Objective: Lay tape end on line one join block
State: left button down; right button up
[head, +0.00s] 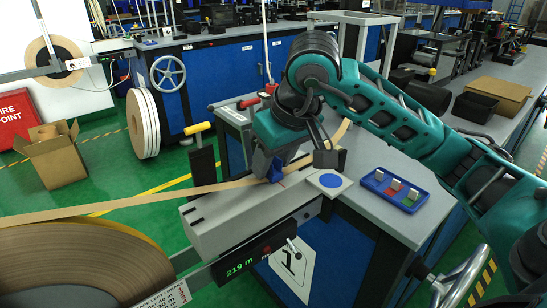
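A tan tape (150,203) runs from the big reel (75,265) at lower left to the grey join block (235,215) on the bench. A blue part (272,168) stands at the block where the tape arrives. More tape (342,132) shows past it, curving up to the right behind my gripper. My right gripper (318,160) points down over the block's far end, close to the tape. One dark finger shows; the other is hidden, so I cannot tell whether it grips the tape. My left gripper is not in view.
A white pad with a blue disc (331,181) and a blue tray (394,188) with small blocks lie right of the join block. A display (240,267) reads 219 m. A yellow-handled lever (198,128) stands behind. Black and cardboard boxes (497,95) sit on the right bench.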

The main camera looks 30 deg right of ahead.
jog(key=shift+o, duration=1.4)
jog(key=p+v, duration=0.3)
jog(key=v, duration=1)
jog(key=shift+f, duration=0.1)
